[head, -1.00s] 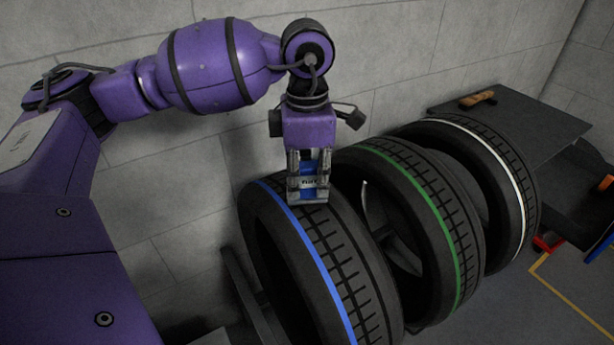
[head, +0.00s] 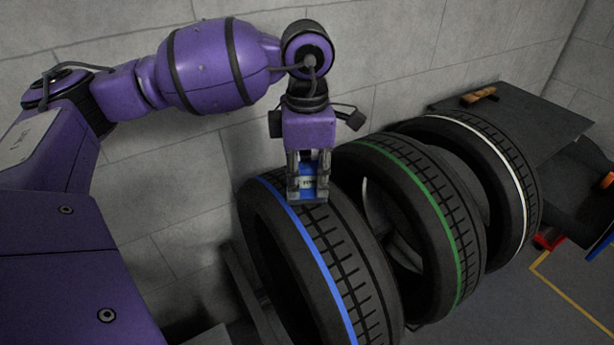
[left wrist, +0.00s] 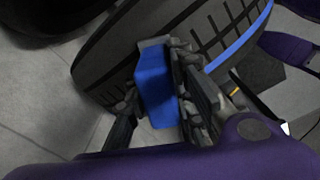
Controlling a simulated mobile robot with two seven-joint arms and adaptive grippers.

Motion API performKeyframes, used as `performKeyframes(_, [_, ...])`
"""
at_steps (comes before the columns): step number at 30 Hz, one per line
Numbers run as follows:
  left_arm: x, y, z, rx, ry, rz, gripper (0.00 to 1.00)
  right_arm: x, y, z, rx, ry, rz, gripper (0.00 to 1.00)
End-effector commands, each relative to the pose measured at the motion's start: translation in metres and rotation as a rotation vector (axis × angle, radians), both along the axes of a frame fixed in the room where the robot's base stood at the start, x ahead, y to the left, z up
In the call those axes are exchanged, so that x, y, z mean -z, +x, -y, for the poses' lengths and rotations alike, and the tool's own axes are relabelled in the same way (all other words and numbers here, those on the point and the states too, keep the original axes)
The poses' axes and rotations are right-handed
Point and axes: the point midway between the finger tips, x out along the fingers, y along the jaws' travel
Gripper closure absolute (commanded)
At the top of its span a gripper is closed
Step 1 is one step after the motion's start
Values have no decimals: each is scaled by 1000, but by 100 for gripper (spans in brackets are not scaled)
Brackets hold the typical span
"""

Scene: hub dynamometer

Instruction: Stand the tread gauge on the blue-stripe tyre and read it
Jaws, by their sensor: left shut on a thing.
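The blue-stripe tyre (head: 335,262) stands upright at the front of a row of tyres in the head view. It also shows behind the gripper in the left wrist view (left wrist: 112,62). My left gripper (head: 307,196) is at the top of this tyre, pointing down, shut on the blue tread gauge (head: 307,170). The gauge has a small pale display with marks too small to read. In the left wrist view the gauge (left wrist: 156,85) is a blue block between the fingers. I cannot tell whether its foot touches the tread. My right gripper is not in view.
A green-stripe tyre (head: 427,215) and a white-stripe tyre (head: 503,180) stand behind to the right. A dark table (head: 535,125) bears a brown-handled tool (head: 478,98). A grey wall (head: 150,215) runs close behind the arm. Yellow-lined floor (head: 575,285) lies at right.

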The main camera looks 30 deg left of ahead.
Motion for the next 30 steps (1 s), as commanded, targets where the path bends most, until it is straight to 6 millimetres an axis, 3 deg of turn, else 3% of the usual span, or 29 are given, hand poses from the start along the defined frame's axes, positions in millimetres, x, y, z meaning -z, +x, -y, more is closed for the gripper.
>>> performKeyframes(13, [1,0,0,0,0,-1,100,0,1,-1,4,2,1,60])
performKeyframes(14, [1,0,0,0,0,-1,76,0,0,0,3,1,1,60])
performKeyframes(18, [1,0,0,0,0,-2,57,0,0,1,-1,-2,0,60])
performKeyframes(30, [-5,0,0,0,-1,-1,55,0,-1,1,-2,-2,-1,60])
